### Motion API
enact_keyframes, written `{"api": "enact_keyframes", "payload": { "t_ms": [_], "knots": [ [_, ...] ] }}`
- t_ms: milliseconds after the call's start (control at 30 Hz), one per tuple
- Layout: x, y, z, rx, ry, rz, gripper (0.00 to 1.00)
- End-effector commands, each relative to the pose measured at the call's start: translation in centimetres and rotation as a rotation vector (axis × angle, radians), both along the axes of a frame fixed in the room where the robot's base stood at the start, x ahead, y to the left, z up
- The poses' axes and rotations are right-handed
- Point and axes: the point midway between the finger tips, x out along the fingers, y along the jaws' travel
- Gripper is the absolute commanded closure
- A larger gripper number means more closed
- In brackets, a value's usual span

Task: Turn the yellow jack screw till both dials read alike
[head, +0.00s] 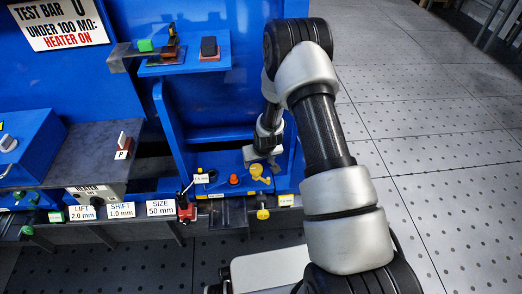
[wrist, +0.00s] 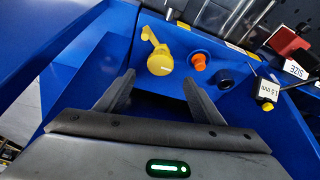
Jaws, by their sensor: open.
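A yellow screw head with a short lever arm (wrist: 160,62) stands on the blue panel in the wrist view. In the head view, a yellow knob with an arm (head: 258,173) shows just below my gripper (head: 262,156), and a second yellow knob (head: 263,212) sits lower, on the front edge. In the wrist view my gripper (wrist: 162,82) is open and empty, its fingers apart just short of the screw head. A small black and yellow gauge with a white readout (wrist: 268,91) stands to the right; its figure looks like 1.5 mm. I cannot make out a second dial clearly.
An orange button (wrist: 199,61) and a dark round knob (wrist: 223,78) sit right of the screw. A red block (wrist: 290,42) lies beyond. Blue walls stand close around my gripper. White LIFT (head: 82,213), SHIFT (head: 121,210) and SIZE (head: 160,207) cards line the front edge.

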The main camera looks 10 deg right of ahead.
Motion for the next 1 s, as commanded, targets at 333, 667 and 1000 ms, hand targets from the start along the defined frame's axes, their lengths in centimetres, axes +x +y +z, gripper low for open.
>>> {"api": "enact_keyframes", "payload": {
  "t_ms": [333, 667, 1000],
  "knots": [
    [-3.0, -0.4, 7.6, 0.0, -0.002, 0.0, 0.38],
    [-4.0, -0.4, 9.6, 0.001, 0.0, 0.0, 0.38],
    [-3.9, -0.4, 9.6, 0.0, 0.0, 0.0, 0.38]
  ]
}}
